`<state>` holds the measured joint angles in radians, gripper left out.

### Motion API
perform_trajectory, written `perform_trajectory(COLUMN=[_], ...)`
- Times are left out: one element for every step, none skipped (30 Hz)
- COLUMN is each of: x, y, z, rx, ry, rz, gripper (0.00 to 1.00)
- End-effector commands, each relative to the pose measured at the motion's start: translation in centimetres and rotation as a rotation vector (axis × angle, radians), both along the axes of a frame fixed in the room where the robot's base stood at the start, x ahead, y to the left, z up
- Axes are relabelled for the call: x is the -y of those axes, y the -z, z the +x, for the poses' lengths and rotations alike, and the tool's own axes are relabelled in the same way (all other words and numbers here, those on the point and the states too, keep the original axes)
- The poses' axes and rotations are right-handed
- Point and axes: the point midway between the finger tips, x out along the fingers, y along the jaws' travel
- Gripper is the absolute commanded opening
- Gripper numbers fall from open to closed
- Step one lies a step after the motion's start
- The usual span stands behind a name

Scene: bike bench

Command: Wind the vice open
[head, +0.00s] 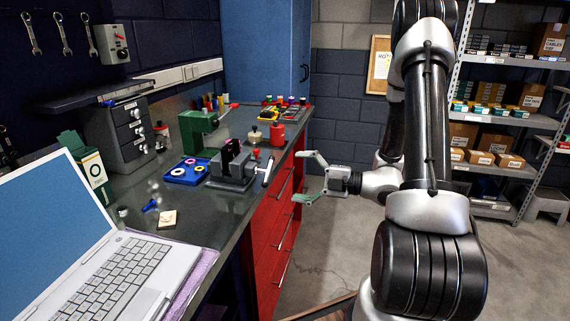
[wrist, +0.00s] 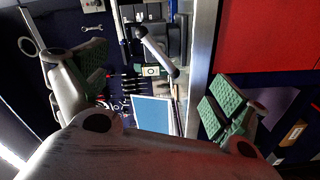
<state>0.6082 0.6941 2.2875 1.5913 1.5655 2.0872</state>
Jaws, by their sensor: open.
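The grey vice (head: 233,172) stands on the bench near its front edge, with dark upright pieces at its jaws. Whether the jaws are apart is too small to tell. Its handle bar (head: 268,170) is at the right side, over the bench edge, and looks tilted. My gripper (head: 306,179) is open and empty, in front of the bench to the right of the handle and apart from it. In the wrist view the green-padded fingers of my gripper (wrist: 155,88) are spread wide. The handle bar (wrist: 158,52) shows beyond them, between the fingers, with the vice (wrist: 165,32) above it.
A laptop (head: 110,270) lies at the near end of the bench. A blue tray (head: 186,172), a green machine (head: 198,130) and a red container (head: 277,134) stand around the vice. Red drawers (head: 275,220) front the bench. The floor (head: 325,235) before them is clear.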

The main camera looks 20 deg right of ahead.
Motion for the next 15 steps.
perform_trajectory(x=[-0.2,-0.3,-0.3,-0.3,-0.3,-0.3,-0.3,-0.3,-0.3,-0.4,-0.5,-0.8,-1.0,-1.4,-1.9], y=[0.0,0.0,0.0,0.0,0.0,0.0,0.0,0.0,0.0,0.0,0.0,0.0,0.0,0.0,0.0], z=[-0.3,-0.4,-0.5,-0.5,-0.4,-0.4,-0.4,-0.4,-0.4,-0.4,-0.3,-0.1,0.1,0.3,0.6], rx=[-0.107,-0.173,-0.249,-0.299,-0.343,-0.392,-0.423,-0.447,-0.471,-0.483,-0.493,-0.499,-0.500,-0.500,-0.500], ry=[-0.001,-0.001,0.000,-0.001,-0.001,-0.001,-0.001,-0.001,0.000,-0.001,-0.002,-0.003,-0.003,-0.004,-0.004], rz=[0.079,0.126,0.183,0.220,0.251,0.287,0.310,0.327,0.345,0.354,0.360,0.364,0.365,0.365,0.364], gripper=[0.96,0.96,0.96,0.96,0.96,0.96,0.96,0.96,0.96,0.96,0.96,0.96,0.96,0.96,0.96])
